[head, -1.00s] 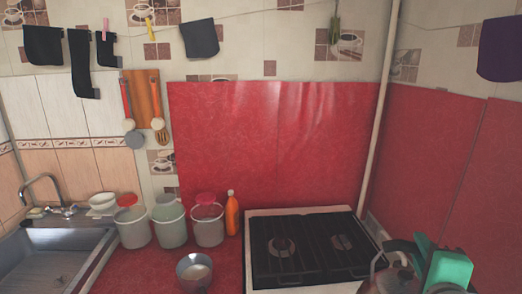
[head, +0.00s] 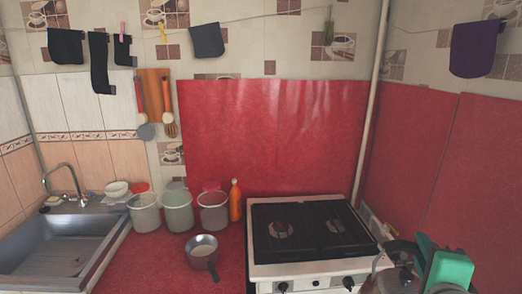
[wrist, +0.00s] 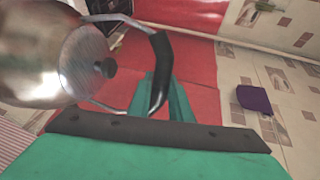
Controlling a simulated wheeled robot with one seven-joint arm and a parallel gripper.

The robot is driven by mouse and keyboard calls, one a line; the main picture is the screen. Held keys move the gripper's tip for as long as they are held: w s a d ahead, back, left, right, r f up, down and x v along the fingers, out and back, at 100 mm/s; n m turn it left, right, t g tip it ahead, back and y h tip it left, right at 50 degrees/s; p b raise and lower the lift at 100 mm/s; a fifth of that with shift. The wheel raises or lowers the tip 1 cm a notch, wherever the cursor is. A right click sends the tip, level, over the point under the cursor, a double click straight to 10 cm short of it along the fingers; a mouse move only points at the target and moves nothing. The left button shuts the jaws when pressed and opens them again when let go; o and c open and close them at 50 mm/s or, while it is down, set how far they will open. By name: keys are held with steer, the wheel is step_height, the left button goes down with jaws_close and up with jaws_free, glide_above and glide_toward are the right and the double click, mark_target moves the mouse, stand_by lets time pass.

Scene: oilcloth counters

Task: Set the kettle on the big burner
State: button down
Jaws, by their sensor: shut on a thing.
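The kettle (head: 396,281) is a metal pot with a lid and a dark handle. It shows at the bottom right of the head view, partly cut off by the lower edge. In the wrist view the kettle (wrist: 52,48) fills the upper left, with its black lid knob and curved handle in sight. My green gripper (head: 428,256) is shut on the kettle's handle, to the right of the stove. The fingers also show at the handle in the wrist view (wrist: 164,98). The stove (head: 270,270) has a black top with a left burner (head: 280,231) and a right burner (head: 335,226), both bare.
A saucepan (head: 201,250) stands on the red counter (head: 150,262) left of the stove. Several buckets and an orange bottle (head: 236,200) stand behind it. A sink (head: 60,250) is at the far left. A red wall panel backs the stove.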

steer(key=shift+n+y, duration=0.4)
steer(key=shift+y, duration=0.1)
steer(key=w+f, duration=0.1)
steer(key=w, duration=0.1)
steer(key=w+a+f, duration=0.1)
steer(key=w+f, duration=0.1)
steer(key=w+a+f, duration=0.1)
steer(key=w+f, duration=0.1)
steer(key=shift+w+a+f, duration=0.1)
steer(key=shift+a, duration=0.05)
steer(key=w+a+f+n+y, duration=0.1)
steer(key=w+a+f, duration=0.2)
steer(key=a+f, duration=0.35)
steer(key=w+a+f+y, duration=0.1)
steer(key=w+a+f, duration=0.2)
steer(key=f, duration=0.7)
steer(key=w+a+f+n+y, duration=0.1)
steer(key=w+a+f, duration=0.25)
steer(key=f, duration=0.55)
steer(key=s+a+f, duration=0.5)
steer(key=f, duration=0.5)
steer(key=s+a+f+n+y, duration=0.1)
steer(key=s+a+f, duration=0.4)
steer(key=f, duration=0.5)
steer(key=s+a+f+t, duration=0.1)
steer(key=s+a+f, duration=0.4)
steer(key=f, duration=0.5)
steer(key=shift+s+a+f+y, duration=0.2)
steer(key=shift+s+a+y, duration=0.1)
steer(key=shift+a, duration=0.8)
